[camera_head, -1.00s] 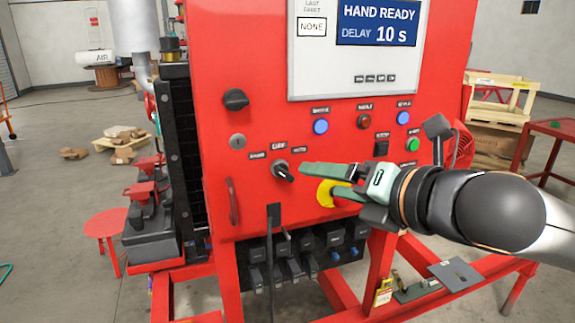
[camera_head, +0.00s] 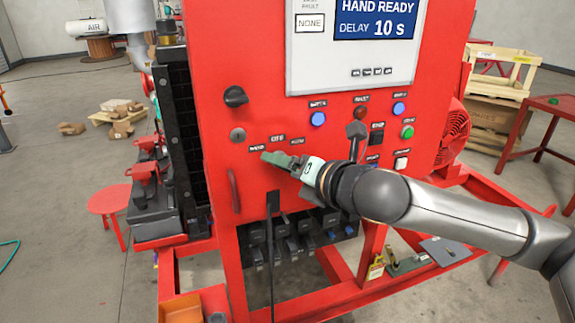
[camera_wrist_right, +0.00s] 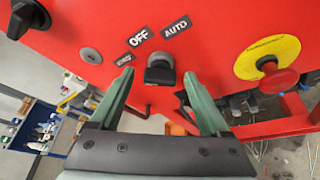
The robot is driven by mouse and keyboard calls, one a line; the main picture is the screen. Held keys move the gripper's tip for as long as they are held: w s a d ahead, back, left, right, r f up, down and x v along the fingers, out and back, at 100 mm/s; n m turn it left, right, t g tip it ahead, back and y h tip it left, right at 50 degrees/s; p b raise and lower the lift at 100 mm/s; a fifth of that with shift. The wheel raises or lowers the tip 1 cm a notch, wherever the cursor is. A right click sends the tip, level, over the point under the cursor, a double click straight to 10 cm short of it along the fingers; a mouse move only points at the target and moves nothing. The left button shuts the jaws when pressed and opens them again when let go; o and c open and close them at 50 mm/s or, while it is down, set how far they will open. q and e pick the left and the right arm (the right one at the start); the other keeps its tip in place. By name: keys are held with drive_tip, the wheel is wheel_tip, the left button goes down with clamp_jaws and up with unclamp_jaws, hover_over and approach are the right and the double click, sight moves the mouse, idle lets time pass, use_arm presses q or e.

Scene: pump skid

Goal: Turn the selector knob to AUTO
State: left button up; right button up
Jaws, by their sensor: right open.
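The black selector knob (camera_wrist_right: 160,72) is on the red panel (camera_wrist_right: 225,28). In the right wrist view it sits below the labels OFF (camera_wrist_right: 138,37) and AUTO (camera_wrist_right: 176,27), with a smaller label at left. My right gripper (camera_wrist_right: 158,78) is open, its green fingers on either side of the knob, apparently not closed on it. In the head view my right gripper (camera_head: 280,161) covers the knob. I cannot tell where the knob's pointer stands. The screen (camera_head: 376,20) reads HAND READY, DELAY 10 s. My left gripper is not in view.
A red stop button (camera_wrist_right: 280,80) on a yellow disc is to the right of the knob. A black rotary switch (camera_head: 235,97) and a key lock (camera_head: 238,135) are at the left. Lit blue and green buttons are above right. A red handle (camera_head: 234,190) is below left.

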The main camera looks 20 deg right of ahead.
clamp_jaws()
idle(0.7)
